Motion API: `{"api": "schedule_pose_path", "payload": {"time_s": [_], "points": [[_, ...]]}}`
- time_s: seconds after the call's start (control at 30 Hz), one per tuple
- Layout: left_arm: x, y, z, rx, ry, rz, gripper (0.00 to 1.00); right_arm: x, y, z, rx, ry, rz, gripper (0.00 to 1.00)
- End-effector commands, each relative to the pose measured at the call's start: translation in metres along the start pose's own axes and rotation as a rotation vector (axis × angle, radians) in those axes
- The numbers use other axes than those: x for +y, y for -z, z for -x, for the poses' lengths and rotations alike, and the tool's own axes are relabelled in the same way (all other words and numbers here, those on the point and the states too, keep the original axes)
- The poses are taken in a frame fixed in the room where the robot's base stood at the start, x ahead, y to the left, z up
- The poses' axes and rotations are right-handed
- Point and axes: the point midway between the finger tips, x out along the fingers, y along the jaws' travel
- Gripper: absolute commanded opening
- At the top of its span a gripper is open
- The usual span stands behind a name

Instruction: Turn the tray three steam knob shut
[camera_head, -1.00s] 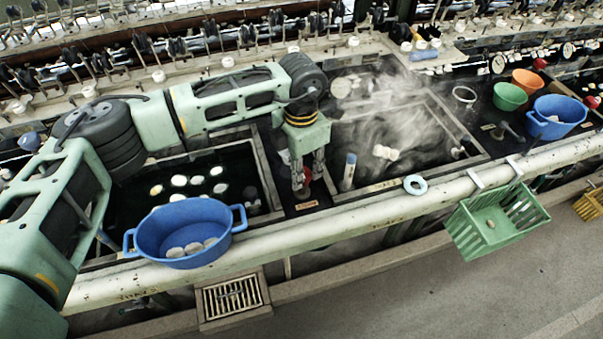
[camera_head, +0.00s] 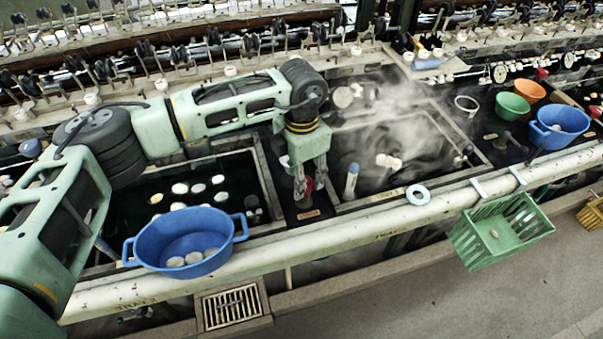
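A red steam knob (camera_head: 307,185) stands on the dark strip between two basins, above a small orange label. The steaming basin (camera_head: 345,205) is just to its right. My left gripper (camera_head: 310,184) points down at the knob from above, its two fingers apart. One finger is in front and to the left of the knob and hides part of it; the other is at its upper right. I cannot tell whether the fingers touch it. My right gripper is out of view.
A blue basin (camera_head: 150,243) with pale cocoons sits at the front left. A blue-capped bottle (camera_head: 352,181) stands close right of the gripper. A pale ring (camera_head: 418,195) lies on the front rail (camera_head: 350,226). A green basket (camera_head: 470,240) hangs from it.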

Motion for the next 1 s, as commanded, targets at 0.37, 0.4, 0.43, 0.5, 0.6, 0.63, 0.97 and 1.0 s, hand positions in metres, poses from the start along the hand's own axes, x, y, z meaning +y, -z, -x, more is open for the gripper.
{"api": "schedule_pose_path", "payload": {"time_s": [0.37, 0.4, 0.43, 0.5, 0.6, 0.63, 0.97, 1.0], "points": [[-0.001, -0.001, 0.025, -0.002, 0.000, -0.001, 0.42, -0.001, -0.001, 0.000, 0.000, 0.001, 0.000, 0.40], [-0.001, -0.001, 0.033, -0.002, 0.000, -0.001, 0.42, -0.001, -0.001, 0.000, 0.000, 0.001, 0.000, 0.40], [-0.001, -0.001, 0.040, -0.002, 0.001, 0.000, 0.42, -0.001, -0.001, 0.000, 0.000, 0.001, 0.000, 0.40], [0.000, -0.001, 0.055, -0.002, -0.001, -0.001, 0.42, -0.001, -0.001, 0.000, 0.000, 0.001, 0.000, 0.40], [0.000, 0.000, 0.077, -0.002, -0.001, -0.001, 0.42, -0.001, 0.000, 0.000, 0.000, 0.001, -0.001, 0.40], [0.000, -0.001, 0.083, -0.002, -0.001, -0.001, 0.42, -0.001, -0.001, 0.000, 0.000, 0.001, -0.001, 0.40], [0.000, 0.000, 0.119, 0.001, 0.000, 0.000, 0.42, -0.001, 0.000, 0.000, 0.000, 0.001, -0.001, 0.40], [0.000, 0.000, 0.120, 0.001, 0.000, 0.000, 0.42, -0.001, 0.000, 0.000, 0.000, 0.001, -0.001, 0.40]]}}
